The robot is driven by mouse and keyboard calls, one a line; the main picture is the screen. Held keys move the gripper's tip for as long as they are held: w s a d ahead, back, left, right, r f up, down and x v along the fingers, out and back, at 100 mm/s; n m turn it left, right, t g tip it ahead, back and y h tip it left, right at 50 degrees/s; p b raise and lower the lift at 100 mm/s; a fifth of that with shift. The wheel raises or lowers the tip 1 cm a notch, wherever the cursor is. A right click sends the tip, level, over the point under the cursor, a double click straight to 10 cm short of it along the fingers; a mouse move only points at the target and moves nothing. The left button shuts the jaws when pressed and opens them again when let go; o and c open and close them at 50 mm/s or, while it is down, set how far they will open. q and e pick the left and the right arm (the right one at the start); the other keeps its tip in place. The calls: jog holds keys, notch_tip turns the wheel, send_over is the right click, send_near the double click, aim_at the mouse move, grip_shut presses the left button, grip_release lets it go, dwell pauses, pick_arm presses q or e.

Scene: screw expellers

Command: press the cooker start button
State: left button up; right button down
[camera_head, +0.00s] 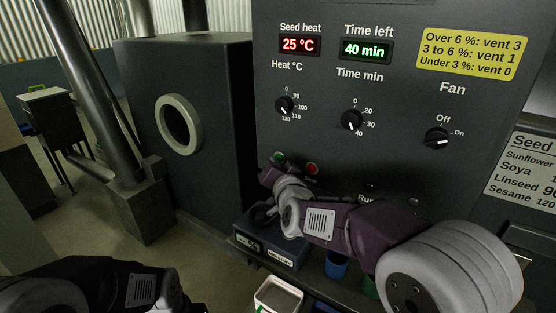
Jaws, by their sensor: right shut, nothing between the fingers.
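The cooker's dark front panel (340,110) faces me. A green button (278,157) and a red button (311,168) sit low on it; any lettering by them is hidden or too small to read. My right arm reaches in from the right, and my right gripper (267,176) is shut and empty just below the green button. I cannot tell whether it touches the panel. The red display (299,44) reads 25 °C and the green display (365,49) reads 40 min. My left arm shows at the bottom left, with its gripper out of sight.
Heat (284,106), time (351,120) and fan (437,138) knobs are on the panel. A blue-grey scale (270,251) and a white container (279,297) stand below my right arm. A grey box with a round port (179,125) stands to the left.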

jog(key=shift+w+d, duration=0.15)
jog(key=shift+r, duration=0.1)
dwell(0.5)
jog(key=shift+s+a, duration=0.5)
jog(key=shift+s, duration=0.2)
jog(key=s+a+p, duration=0.1)
jog(key=s, duration=0.1)
jog(key=s+a+p, duration=0.1)
jog(key=s+a, duration=0.1)
